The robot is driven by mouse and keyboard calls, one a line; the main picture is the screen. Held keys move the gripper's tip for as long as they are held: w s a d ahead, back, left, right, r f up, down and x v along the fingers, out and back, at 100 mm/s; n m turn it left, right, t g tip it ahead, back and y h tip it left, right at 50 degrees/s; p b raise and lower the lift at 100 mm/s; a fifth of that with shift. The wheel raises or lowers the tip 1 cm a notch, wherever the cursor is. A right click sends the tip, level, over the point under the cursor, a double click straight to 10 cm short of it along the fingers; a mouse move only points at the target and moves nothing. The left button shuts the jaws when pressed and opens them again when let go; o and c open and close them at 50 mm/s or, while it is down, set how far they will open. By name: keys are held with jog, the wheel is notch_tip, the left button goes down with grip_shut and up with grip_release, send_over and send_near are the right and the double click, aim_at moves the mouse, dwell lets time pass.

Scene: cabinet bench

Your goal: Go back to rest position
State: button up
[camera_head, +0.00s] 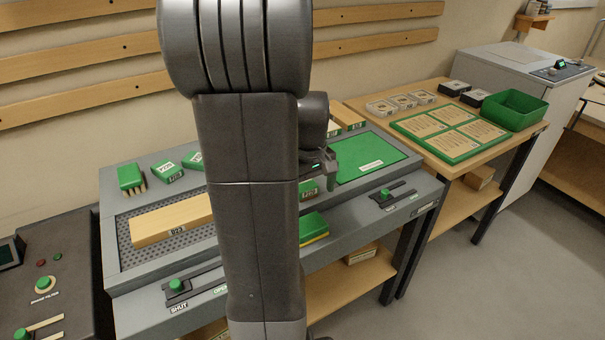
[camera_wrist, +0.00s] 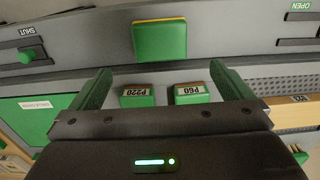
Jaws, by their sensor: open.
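My gripper (camera_head: 330,180) hangs over the right part of the grey bench, near the green pad. In the wrist view my gripper (camera_wrist: 160,70) has its two fingers wide apart with nothing held. Two green blocks labelled P220 (camera_wrist: 137,96) and P60 (camera_wrist: 192,93) show beyond the gap between the fingers, apart from them. A green block with a yellow edge (camera_wrist: 159,40) lies farther toward the top of that view; it also shows in the head view (camera_head: 314,226). My arm covers the middle of the bench in the head view.
The bench has a wooden block labelled 023 (camera_head: 170,220), a green brush (camera_head: 131,178), a green pad (camera_head: 365,158) and sliders (camera_head: 385,196) along its front. A side table holds a green card board (camera_head: 440,135) and a green bin (camera_head: 514,110). Open floor lies front right.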

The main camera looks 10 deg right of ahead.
aim_at(309, 224)
notch_tip(309, 224, down, 12)
jog(key=shift+f, duration=0.15)
jog(key=shift+r, duration=1)
